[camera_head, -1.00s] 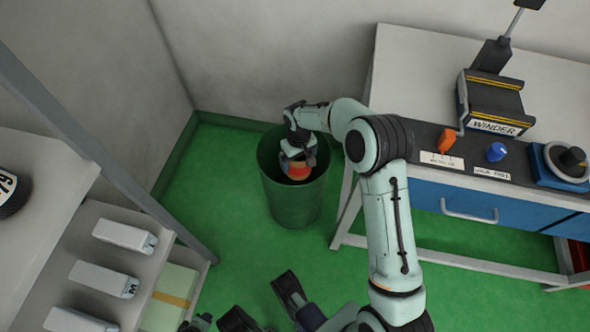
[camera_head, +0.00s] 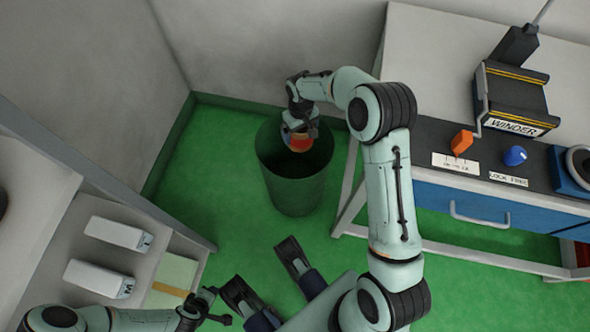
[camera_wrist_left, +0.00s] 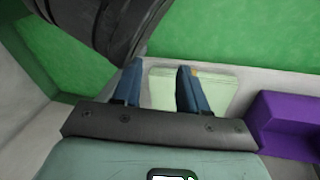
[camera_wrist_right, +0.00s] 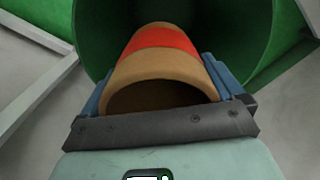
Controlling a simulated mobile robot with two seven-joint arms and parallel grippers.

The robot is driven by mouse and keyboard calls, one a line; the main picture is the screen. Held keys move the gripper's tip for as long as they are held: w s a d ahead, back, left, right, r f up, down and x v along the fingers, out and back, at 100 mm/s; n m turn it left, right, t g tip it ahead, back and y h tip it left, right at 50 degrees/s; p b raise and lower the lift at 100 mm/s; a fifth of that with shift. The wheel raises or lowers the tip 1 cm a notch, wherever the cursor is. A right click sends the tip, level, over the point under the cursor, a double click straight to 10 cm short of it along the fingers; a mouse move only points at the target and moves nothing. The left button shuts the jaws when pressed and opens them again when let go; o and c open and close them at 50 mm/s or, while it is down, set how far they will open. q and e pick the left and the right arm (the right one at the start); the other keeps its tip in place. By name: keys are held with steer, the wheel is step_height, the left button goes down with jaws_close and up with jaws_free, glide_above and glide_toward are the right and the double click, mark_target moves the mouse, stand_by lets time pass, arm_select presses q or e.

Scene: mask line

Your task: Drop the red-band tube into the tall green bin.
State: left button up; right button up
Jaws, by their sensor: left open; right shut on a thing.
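The red-band tube (camera_head: 299,144) is a tan cardboard roll with a broad red band. My right gripper (camera_head: 300,128) is shut on it over the mouth of the tall green bin (camera_head: 297,192), which stands upright on the floor. In the right wrist view the tube (camera_wrist_right: 163,42) sits between the blue fingers, its open end toward me, with the bin's green wall (camera_wrist_right: 240,35) around its far end. How deep it sits cannot be told. My left gripper (camera_head: 207,303) is open and empty at the lower left; its fingers show in the left wrist view (camera_wrist_left: 158,85).
A workbench with a winder (camera_head: 515,100) and blue drawers (camera_head: 485,208) stands right of the bin. A shelf with white cartons (camera_head: 118,232) and a pale green box (camera_head: 170,283) is at left. A purple block (camera_wrist_left: 285,125) shows in the left wrist view. Green floor surrounds the bin.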

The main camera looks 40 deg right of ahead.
arm_select(q)
steer(key=s+f+g+b, duration=0.2)
steer(key=s+f, duration=0.2)
steer(key=s, duration=0.1)
steer(key=shift+s+a+f, duration=0.25)
steer(key=shift+a, duration=0.1)
arm_select(e)
steer(key=shift+f, duration=2.2)
steer(key=o, duration=0.7)
arm_select(q)
steer(key=w+d+r+t+p, duration=0.1)
steer(key=w+r+t+p, duration=0.1)
steer(key=w+r, duration=0.4)
steer(key=shift+w+t+p, duration=0.3)
steer(key=shift+w+p, duration=0.3)
steer(key=shift+w, duration=0.1)
arm_select(e)
step_height(320, 180, up, 13)
steer(key=shift+r, duration=0.2)
arm_select(q)
steer(key=shift+r, duration=0.1)
